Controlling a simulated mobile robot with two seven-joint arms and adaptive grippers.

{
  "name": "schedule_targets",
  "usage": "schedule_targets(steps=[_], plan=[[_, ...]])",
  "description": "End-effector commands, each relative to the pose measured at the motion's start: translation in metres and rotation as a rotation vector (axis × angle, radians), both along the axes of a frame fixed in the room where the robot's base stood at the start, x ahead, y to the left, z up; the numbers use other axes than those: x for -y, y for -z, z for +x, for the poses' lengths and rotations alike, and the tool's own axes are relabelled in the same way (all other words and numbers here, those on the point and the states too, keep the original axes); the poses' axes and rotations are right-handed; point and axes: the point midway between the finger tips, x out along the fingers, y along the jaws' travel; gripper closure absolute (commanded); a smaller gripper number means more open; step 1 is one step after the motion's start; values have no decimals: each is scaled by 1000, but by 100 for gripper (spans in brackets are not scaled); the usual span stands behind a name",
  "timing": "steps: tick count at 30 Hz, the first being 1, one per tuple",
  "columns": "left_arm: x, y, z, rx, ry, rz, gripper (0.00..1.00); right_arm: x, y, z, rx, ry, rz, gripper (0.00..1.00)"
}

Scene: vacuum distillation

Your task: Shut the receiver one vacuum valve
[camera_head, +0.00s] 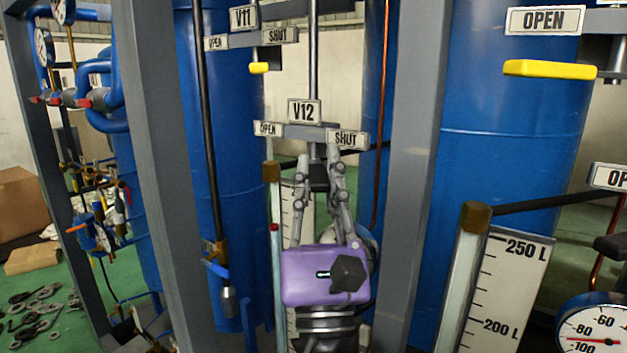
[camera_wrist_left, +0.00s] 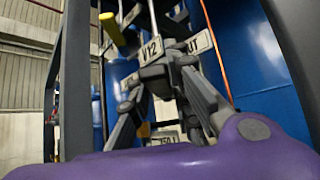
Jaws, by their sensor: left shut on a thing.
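The V12 valve's label (camera_head: 305,111) sits above a grey bracket, with an OPEN sign (camera_head: 267,129) on the left and a SHUT sign (camera_head: 347,139) on the right. My left gripper (camera_head: 319,160), with a purple body, reaches up from below. The left wrist view also shows the V12 label (camera_wrist_left: 151,48) above the fingers (camera_wrist_left: 168,88). My right gripper is not in view.
Another yellow handle (camera_head: 550,69) is at the upper right under an OPEN sign (camera_head: 545,20). Grey posts (camera_head: 408,180) stand on both sides of my arm. A gauge (camera_head: 592,325) is lower right.

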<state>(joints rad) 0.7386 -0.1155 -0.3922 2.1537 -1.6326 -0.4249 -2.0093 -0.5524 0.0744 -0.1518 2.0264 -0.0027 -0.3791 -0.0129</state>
Motion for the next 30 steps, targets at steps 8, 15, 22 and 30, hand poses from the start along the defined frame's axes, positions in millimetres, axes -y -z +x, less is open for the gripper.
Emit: schedule_targets(steps=[8, 15, 22, 30], plan=[[0, 2, 1, -4, -33, 2, 100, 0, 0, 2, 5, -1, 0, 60], [0, 2, 1, -5, -33, 2, 100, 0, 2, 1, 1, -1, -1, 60], [1, 2, 1, -4, -31, 1, 62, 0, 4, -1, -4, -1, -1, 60], [1, 1, 1, -2, -30, 1, 62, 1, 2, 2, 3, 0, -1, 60]])
